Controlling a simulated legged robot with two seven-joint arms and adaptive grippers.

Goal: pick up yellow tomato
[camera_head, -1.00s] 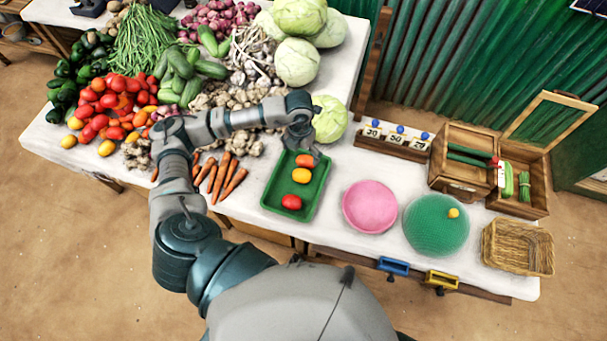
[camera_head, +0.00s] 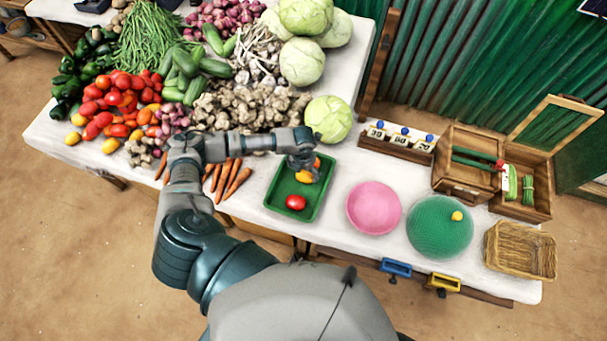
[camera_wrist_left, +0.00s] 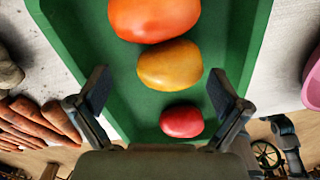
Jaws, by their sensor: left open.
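A yellow tomato (camera_wrist_left: 170,65) lies in the middle of the green tray (camera_wrist_left: 72,50), between an orange-red tomato (camera_wrist_left: 153,18) and a red tomato (camera_wrist_left: 182,121). In the head view the yellow tomato (camera_head: 304,177) is partly covered by my left gripper (camera_head: 303,167). In the left wrist view the gripper (camera_wrist_left: 160,92) is open, with its fingers apart on either side of the tray's middle. The yellow tomato lies between and just beyond the fingertips, and nothing is gripped.
A pink bowl (camera_head: 373,207) and a green dome-like object (camera_head: 438,228) stand right of the tray. Carrots (camera_head: 228,180) lie to its left and a cabbage (camera_head: 328,119) behind it. A wicker basket (camera_head: 520,250) stands at the table's right end.

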